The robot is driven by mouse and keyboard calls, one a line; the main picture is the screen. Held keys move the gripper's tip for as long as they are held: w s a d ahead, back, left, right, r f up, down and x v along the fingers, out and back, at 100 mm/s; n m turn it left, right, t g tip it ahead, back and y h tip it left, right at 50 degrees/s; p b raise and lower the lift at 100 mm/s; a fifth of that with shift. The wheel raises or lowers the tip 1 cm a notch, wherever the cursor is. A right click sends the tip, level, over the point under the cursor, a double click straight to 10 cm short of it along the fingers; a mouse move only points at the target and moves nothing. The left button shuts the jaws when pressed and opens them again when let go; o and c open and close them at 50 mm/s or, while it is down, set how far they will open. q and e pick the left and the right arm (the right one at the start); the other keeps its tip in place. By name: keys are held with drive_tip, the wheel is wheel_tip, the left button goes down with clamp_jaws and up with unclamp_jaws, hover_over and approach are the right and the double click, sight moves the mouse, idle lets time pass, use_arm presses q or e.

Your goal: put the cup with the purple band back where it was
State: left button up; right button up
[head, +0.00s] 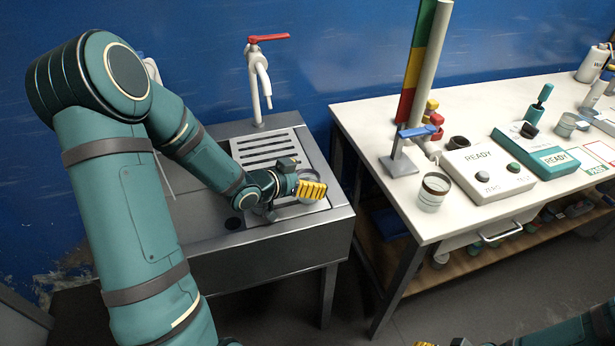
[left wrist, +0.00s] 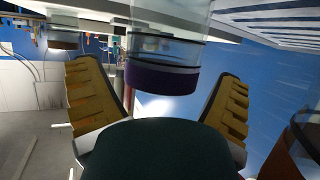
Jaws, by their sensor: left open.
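The clear cup with the purple band (left wrist: 162,78) is between the fingers of my left gripper (left wrist: 157,90) in the left wrist view, which shows it upside down. The fingers are open, with a gap visible on both sides of the cup. In the head view, my left gripper (head: 310,190) is low over the right part of the metal sink unit. The clear cup (head: 308,174) shows there beside the slatted drainer, partly hidden behind the yellow fingers. Only yellow tips of my right gripper (head: 440,343) show at the bottom edge; their opening cannot be told.
The sink unit (head: 285,258) has a tap with a red lever (head: 260,85) behind the drainer. A white bench (head: 385,117) stands to the right across a gap. A dark-banded cup (head: 432,193) stands near its front left corner, close to the READY box (head: 487,170).

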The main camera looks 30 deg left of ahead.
use_arm(q)
drive_tip(key=p+v, duration=0.2)
drive_tip(key=v, duration=1)
drive_tip(key=shift+p, duration=0.3)
